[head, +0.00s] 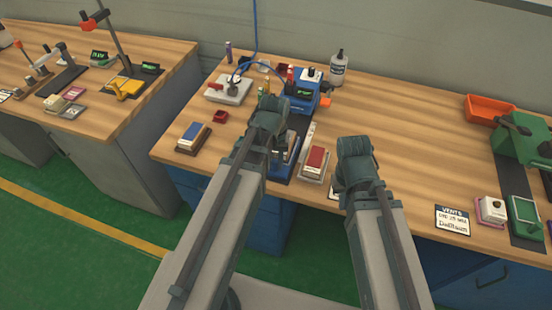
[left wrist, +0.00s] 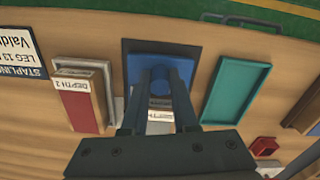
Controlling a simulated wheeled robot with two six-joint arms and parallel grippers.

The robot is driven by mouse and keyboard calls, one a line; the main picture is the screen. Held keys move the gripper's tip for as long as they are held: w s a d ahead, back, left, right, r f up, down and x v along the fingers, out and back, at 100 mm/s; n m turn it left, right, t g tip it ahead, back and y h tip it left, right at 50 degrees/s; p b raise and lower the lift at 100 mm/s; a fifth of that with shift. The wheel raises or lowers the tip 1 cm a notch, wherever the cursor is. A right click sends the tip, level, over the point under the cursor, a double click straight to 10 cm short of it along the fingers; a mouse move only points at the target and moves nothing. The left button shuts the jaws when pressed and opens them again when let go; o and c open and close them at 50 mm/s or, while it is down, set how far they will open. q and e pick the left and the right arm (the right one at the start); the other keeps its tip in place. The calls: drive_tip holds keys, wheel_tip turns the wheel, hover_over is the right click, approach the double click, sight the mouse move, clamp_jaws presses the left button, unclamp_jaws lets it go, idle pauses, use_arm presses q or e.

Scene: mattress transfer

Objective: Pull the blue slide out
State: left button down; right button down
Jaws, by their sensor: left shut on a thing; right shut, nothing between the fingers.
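The blue slide (head: 284,171) is at the front edge of the wooden bench, mostly hidden behind my left gripper (head: 272,138). The left wrist view shows the slide's blue plate (left wrist: 184,66) with a dark border. My left gripper (left wrist: 160,85) is shut on a blue part of the slide there. A white label, partly readable, shows between its fingers. The blue machine (head: 300,101) stands behind the slide, with a dark strip running from it towards the slide. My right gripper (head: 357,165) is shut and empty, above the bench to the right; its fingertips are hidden.
A red-topped block (head: 315,160) stands close to the slide's right. The left wrist view shows a teal tray (left wrist: 236,90) beside the slide. A blue block on a brown base (head: 193,137) sits further left. The bench between the machine and the orange bin (head: 490,108) is mostly clear.

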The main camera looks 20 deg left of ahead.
use_arm(q)
drive_tip(key=shift+s, duration=0.3)
drive_tip(key=c, duration=0.7)
unclamp_jaws()
drive_tip(key=shift+w+r+p, duration=0.1)
drive_tip(key=shift+r+p, duration=0.4)
wheel_tip(320, 180, up, 13)
drive_tip(key=p, duration=1.2)
drive_tip(key=shift+f+p, duration=0.1)
drive_tip(key=shift+p, duration=0.3)
